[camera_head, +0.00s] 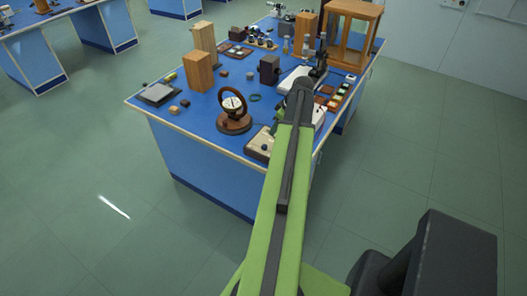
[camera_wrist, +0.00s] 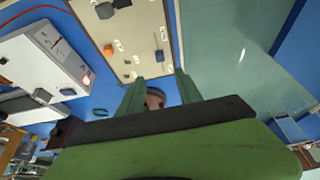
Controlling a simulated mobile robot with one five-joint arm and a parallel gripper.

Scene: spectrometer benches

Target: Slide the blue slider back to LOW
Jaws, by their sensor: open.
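A cream control board (camera_wrist: 125,42) lies on the blue bench and fills the upper middle of the wrist view. The small blue slider (camera_wrist: 159,56) sits on it, at one end of a thin slot line that runs upward in the picture. The slider's labels are too small to read. My gripper (camera_wrist: 158,77) is open, with its two green fingers apart. The slider shows just beyond the fingertips, roughly in line with the gap; I cannot tell their height above it. In the head view part of the board (camera_head: 256,150) shows beside my arm, which hides the rest and the slider.
The board also carries a black knob (camera_wrist: 105,11) and an orange button (camera_wrist: 86,80). A white instrument (camera_wrist: 38,60) stands left of it. In the head view a round dial on a wooden base (camera_head: 234,122) stands near the board. Wooden blocks (camera_head: 198,72) stand farther left.

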